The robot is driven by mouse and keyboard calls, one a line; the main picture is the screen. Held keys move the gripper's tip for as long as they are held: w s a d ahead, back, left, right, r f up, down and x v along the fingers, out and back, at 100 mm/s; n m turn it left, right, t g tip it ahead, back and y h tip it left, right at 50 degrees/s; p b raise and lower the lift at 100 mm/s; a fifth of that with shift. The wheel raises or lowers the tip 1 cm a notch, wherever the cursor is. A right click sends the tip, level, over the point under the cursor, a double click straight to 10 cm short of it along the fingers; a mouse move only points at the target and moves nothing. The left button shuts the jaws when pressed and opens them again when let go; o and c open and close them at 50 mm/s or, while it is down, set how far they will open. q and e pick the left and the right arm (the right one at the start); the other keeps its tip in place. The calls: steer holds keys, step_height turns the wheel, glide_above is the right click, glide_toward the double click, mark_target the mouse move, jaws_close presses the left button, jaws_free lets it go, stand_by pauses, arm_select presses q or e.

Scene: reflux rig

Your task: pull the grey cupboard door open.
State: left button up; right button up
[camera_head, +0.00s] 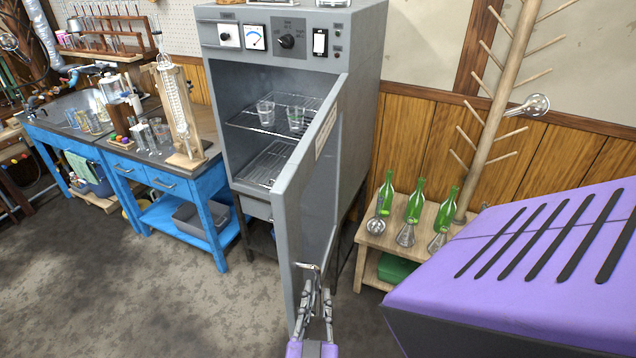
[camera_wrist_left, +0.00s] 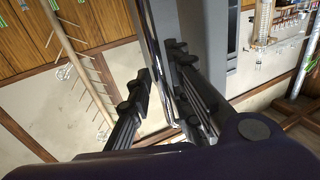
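The grey cupboard (camera_head: 368,100) stands against the wall with its grey door (camera_head: 312,175) swung wide open toward me, showing the inside. My left gripper (camera_head: 317,280) is at the lower part of the door, by its free edge. In the left wrist view its two fingers (camera_wrist_left: 162,75) stand apart on either side of a long bar, seemingly the door handle (camera_wrist_left: 166,60). Wall shows between one finger and the bar, so the fingers look open around it. Contact with the door is hard to tell. My right gripper is out of view.
Wire racks (camera_head: 268,165) with two glass beakers are inside the cupboard. A low wooden stand (camera_head: 372,240) with green bottles and flasks is right of the door. A blue bench (camera_head: 215,205) with glassware stands left. The floor in front is clear.

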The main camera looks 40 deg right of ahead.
arm_select(q)
steer(key=v, duration=0.5)
steer(key=shift+s+a, duration=0.25)
steer(key=shift+a, duration=0.05)
steer(key=shift+f, duration=0.1)
